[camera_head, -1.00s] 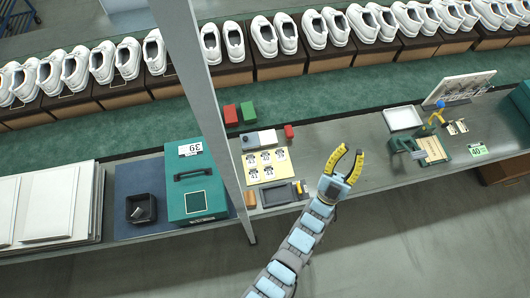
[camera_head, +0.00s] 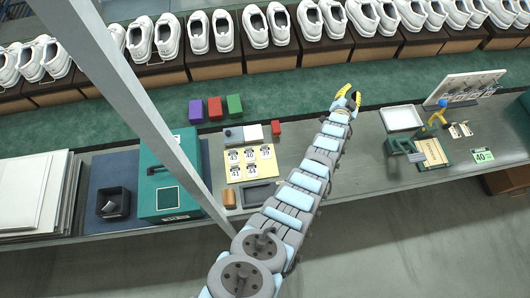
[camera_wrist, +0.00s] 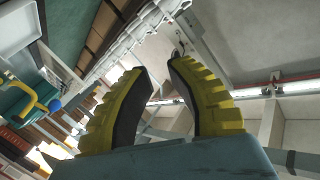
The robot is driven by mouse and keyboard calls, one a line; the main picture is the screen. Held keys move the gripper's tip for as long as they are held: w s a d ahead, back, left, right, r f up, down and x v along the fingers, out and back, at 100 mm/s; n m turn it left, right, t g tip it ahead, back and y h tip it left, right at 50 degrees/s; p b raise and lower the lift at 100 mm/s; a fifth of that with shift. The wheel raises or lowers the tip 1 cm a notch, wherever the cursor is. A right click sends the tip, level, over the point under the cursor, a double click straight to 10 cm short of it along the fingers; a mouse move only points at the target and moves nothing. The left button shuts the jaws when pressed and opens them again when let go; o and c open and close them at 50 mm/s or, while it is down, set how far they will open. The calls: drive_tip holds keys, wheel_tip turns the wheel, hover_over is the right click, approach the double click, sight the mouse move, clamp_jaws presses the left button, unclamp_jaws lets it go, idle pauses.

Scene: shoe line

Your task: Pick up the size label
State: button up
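A green label marked 40 (camera_head: 483,156) lies on the table at the right. Small white tags with dark marks sit on a yellow sheet (camera_head: 249,164) left of my arm; their print is too small to read. Which of these is the size label, I cannot tell. My gripper (camera_head: 350,97) is stretched out toward the back edge of the table, well apart from the green label and the yellow sheet. In the wrist view its yellow fingers (camera_wrist: 160,100) stand apart with nothing between them.
A white tray (camera_head: 402,118), a green fixture (camera_head: 404,148) and an upright board (camera_head: 467,88) stand right of my arm. Red, purple and green blocks (camera_head: 215,108) lie at the back. A grey post (camera_head: 125,85) crosses in front of the green box (camera_head: 165,172). Shoes line the back.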

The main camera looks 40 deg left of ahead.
drive_tip(key=w+a+f+m+g+h+b, duration=0.1)
drive_tip(key=a+f+m+g+b, duration=0.15)
drive_tip(key=a+f+g, duration=0.2)
drive_tip(key=m+g+h+b, duration=0.4)
drive_tip(key=g+b, duration=0.7)
hover_over(265, 147)
wheel_tip(265, 147, down, 5)
drive_tip(key=shift+n, duration=0.25)
wheel_tip(265, 147, down, 9)
drive_tip(key=shift+r+b, duration=0.15)
drive_tip(key=shift+b, duration=0.3)
drive_tip(key=shift+s+f+b, duration=0.15)
drive_tip(key=shift+f+b, duration=0.3)
drive_tip(key=shift+f, duration=2.25)
